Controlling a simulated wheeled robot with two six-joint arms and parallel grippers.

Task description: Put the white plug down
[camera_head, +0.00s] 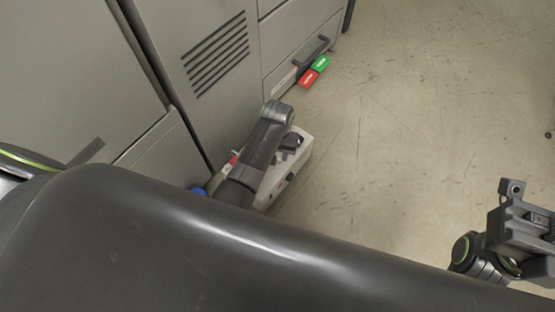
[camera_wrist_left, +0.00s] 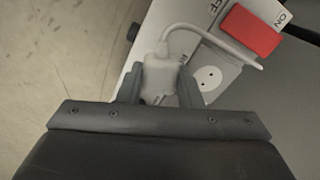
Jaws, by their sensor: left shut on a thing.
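The white plug (camera_wrist_left: 158,73) sits between the two fingers of my left gripper (camera_wrist_left: 160,88) in the left wrist view, and its white cord curves away to the right. The gripper is shut on it. The plug is over the pale panel, beside a round two-hole socket (camera_wrist_left: 207,78); I cannot tell whether it touches the panel. In the head view my left gripper (camera_head: 290,144) is over an off-white box (camera_head: 299,168) on the floor, and the plug is hidden there. My right gripper (camera_head: 522,228) is at the right edge, partly cut off, its jaws unclear.
A red switch (camera_wrist_left: 250,31) is beside the socket, near ON and OFF labels. Grey cabinets (camera_head: 205,75) stand behind and left of the box. Scuffed floor (camera_head: 420,110) is open to the right.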

